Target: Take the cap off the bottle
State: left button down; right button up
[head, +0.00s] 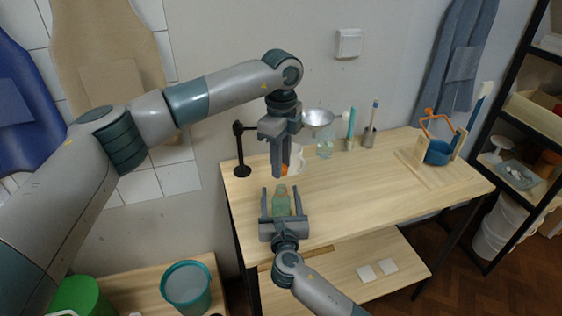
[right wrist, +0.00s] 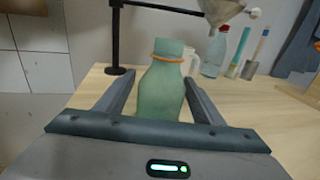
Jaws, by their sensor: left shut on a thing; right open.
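The green bottle (head: 281,203) stands upright on the near part of the wooden table; it also shows in the right wrist view (right wrist: 162,90). An orange ring (right wrist: 167,59) circles its neck, and no cap shows on its mouth. My right gripper (head: 281,188) is open, with one finger on each side of the bottle. My left gripper (head: 283,170) points down above and behind the bottle. It is shut on a small orange thing (head: 284,170) that looks like the cap, mostly hidden by the fingers and apart from the bottle.
A black stand (head: 241,150) holds a funnel (head: 318,118) above a clear bottle (head: 325,149). A white jug (head: 298,159) stands behind my left gripper. Brushes in holders (head: 368,138) stand along the wall; a blue pot (head: 438,153) is at right. The table's middle is clear.

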pick_arm(q)
jog(key=shift+f+b, duration=0.85)
pick_arm(e)
jog(key=s, duration=0.8)
jog(key=s+d, duration=0.1)
jog(key=s, duration=0.3)
